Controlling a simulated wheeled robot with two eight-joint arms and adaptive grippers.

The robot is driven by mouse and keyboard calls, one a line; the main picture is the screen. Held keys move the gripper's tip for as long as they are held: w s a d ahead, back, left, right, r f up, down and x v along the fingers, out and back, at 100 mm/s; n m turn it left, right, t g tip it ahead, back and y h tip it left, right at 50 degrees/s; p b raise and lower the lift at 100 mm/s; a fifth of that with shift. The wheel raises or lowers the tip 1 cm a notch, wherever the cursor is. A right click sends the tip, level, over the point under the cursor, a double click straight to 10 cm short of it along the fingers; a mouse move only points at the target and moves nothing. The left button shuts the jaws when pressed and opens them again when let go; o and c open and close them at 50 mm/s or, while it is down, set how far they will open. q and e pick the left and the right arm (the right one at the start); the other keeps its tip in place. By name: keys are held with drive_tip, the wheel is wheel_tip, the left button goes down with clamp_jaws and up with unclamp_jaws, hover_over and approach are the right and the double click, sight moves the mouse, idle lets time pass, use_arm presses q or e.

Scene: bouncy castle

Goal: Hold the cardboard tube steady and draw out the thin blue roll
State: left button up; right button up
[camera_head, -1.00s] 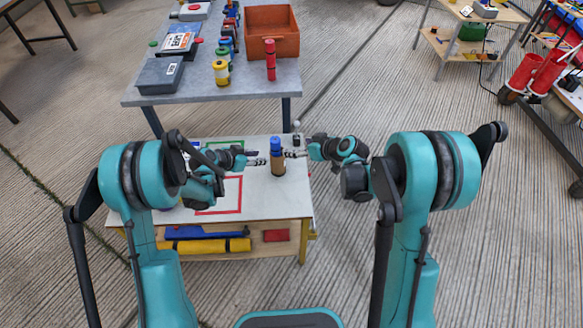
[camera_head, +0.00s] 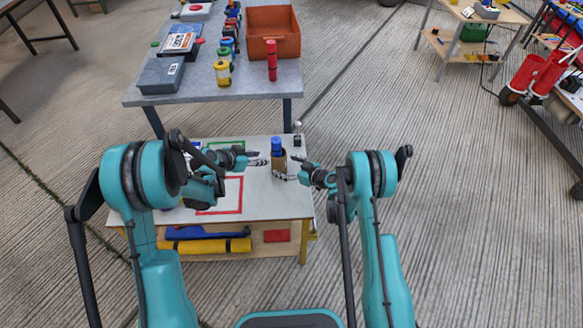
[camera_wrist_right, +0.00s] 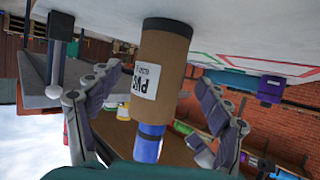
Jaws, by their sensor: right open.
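The brown cardboard tube (camera_head: 279,165) stands upright on the low white table, with the thin blue roll (camera_head: 276,146) sticking out of its top. My right gripper (camera_head: 291,168) is at the tube's right side. In the right wrist view, which is upside down, the tube (camera_wrist_right: 162,62) with a printed white label lies between the right gripper's spread fingers (camera_wrist_right: 160,108), and the blue roll (camera_wrist_right: 148,143) points down the picture. No clear grip on the tube shows. My left gripper (camera_head: 258,158) is just left of the tube; its finger opening is too small to judge.
The low white table (camera_head: 260,205) has a red and a green outline marked on it. Its lower shelf holds a yellow roll (camera_head: 205,246) and a red block (camera_head: 276,236). Behind, a grey table (camera_head: 190,95) holds an orange bin (camera_head: 272,46), a red cylinder (camera_head: 272,68) and several spools.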

sight(284, 165)
drive_tip(key=shift+x, duration=2.25)
drive_tip(key=shift+c, duration=0.3)
